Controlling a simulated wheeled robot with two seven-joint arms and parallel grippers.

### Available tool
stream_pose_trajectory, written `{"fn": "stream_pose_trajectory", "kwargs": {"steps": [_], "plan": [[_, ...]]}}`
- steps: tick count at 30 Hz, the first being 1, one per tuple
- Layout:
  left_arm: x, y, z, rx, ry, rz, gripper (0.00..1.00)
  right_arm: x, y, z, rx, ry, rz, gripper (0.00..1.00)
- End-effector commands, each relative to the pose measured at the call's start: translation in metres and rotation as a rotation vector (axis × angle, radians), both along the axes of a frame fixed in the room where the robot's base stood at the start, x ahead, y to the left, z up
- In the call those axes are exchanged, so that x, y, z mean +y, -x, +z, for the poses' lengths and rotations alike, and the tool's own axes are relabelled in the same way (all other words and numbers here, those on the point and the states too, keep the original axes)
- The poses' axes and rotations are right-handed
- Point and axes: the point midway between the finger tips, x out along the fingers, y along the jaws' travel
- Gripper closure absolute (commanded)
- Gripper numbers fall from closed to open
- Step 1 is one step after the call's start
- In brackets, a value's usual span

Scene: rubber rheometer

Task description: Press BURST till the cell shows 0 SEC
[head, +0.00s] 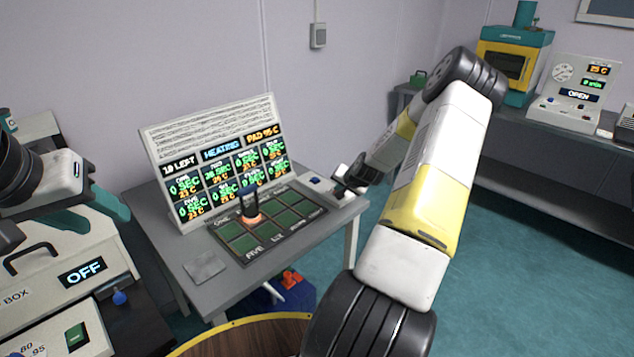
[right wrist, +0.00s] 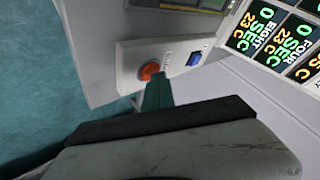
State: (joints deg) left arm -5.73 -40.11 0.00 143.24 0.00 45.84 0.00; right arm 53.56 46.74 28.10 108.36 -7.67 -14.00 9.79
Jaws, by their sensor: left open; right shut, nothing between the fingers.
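A white button box sits at the right end of the grey table; its blue button (head: 314,180) shows in the head view. In the right wrist view the box (right wrist: 128,62) carries an orange-red round button (right wrist: 149,69) and a blue button (right wrist: 194,58); their labels are unreadable. My right gripper (right wrist: 157,94) is shut and empty, its teal tip at or just beside the orange button; contact cannot be told. The display board (head: 215,150) reads "10 LEFT", "HEATING", "PAD 95 C". Most cells show 0 SEC; one upper-row cell seems to show about 38 SEC. My left gripper (head: 95,212) is open, far left.
A grey plate (head: 205,267) lies front left. A white box reading OFF (head: 82,272) stands left. A bench with instruments stands back right.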

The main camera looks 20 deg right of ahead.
Motion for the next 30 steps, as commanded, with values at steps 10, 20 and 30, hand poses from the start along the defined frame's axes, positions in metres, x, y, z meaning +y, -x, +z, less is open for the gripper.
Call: {"fn": "stream_pose_trajectory", "kwargs": {"steps": [10, 20, 30], "plan": [[0.000, 0.000, 0.000, 0.000, 0.000, 0.000, 0.55, 0.001, 0.002, -0.005, 0.006, -0.004, 0.001, 1.00], [0.000, 0.000, 0.000, 0.000, 0.000, 0.000, 0.55, 0.002, 0.003, -0.006, 0.009, -0.005, 0.002, 1.00], [0.000, 0.000, 0.000, 0.000, 0.000, 0.000, 0.55, 0.001, 0.003, 0.010, 0.007, -0.003, 0.001, 1.00]]}}
